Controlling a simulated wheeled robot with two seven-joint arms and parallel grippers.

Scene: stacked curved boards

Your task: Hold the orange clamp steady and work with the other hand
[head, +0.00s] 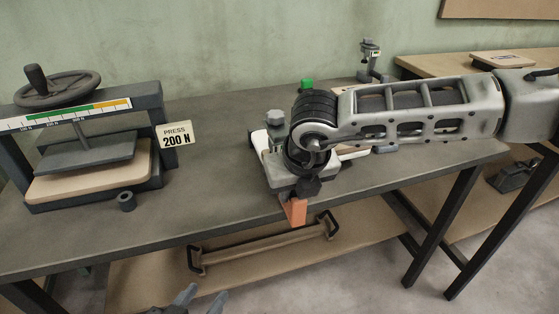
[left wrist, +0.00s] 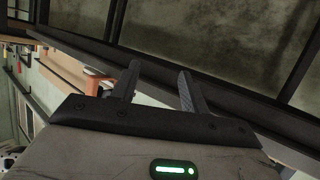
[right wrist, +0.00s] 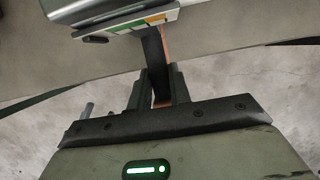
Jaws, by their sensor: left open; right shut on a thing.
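The orange clamp (head: 295,211) shows as an orange piece at the table's front edge, below my right gripper (head: 304,187). The gripper and wrist hide the rest of it. In the right wrist view my right gripper (right wrist: 159,88) is shut on the clamp; a dark strip with an orange edge (right wrist: 166,42) rises from between its fingers. My left gripper (head: 203,296) is low at the bottom of the head view, in front of the table and apart from the clamp. It is open and empty in the left wrist view (left wrist: 158,75).
A press (head: 95,165) with a handwheel and "200 N" sign (head: 177,135) stands on the table's left. A grey fixture (head: 276,140) and green knob (head: 307,85) sit by my right wrist. Bare tabletop (head: 205,195) lies between.

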